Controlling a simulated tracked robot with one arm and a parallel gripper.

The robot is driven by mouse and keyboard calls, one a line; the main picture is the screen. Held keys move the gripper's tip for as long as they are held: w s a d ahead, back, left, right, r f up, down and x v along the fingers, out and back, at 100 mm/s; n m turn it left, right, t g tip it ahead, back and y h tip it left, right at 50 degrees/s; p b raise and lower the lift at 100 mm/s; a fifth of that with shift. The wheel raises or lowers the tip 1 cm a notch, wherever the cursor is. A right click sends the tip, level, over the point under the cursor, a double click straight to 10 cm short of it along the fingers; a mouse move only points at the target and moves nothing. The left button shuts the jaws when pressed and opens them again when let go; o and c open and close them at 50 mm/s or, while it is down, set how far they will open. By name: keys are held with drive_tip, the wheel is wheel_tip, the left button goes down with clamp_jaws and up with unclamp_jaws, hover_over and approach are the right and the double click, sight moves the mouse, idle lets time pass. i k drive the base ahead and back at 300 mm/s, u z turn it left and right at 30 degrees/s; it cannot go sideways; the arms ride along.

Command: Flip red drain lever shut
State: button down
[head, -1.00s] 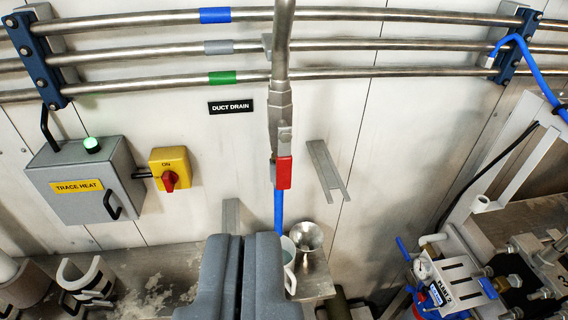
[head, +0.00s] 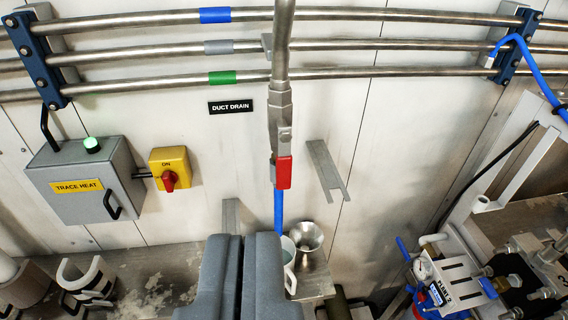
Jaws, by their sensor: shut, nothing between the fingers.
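The red drain lever (head: 284,172) hangs down along the vertical metal drain pipe (head: 281,50), just below the valve body (head: 282,112). It lies in line with the pipe. A blue hose (head: 278,209) runs down below it. A black "DUCT DRAIN" label (head: 231,107) is on the wall to the left. My gripper (head: 244,240) is at the bottom centre, its two grey fingers together and empty. It appears below and slightly left of the lever, apart from it in the picture.
A metal funnel (head: 308,237) and a pale mug (head: 289,262) stand on a shelf right of my gripper. A metal bracket (head: 326,170) is right of the lever. A trace heat box (head: 85,182) and yellow switch (head: 170,168) are left. Piping equipment (head: 455,285) fills the lower right.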

sight(284, 157)
drive_tip(key=u, duration=1.35)
drive_tip(key=k, duration=1.1)
drive_tip(key=z, duration=0.85)
drive_tip(key=i, duration=1)
drive_tip(key=u, duration=0.05)
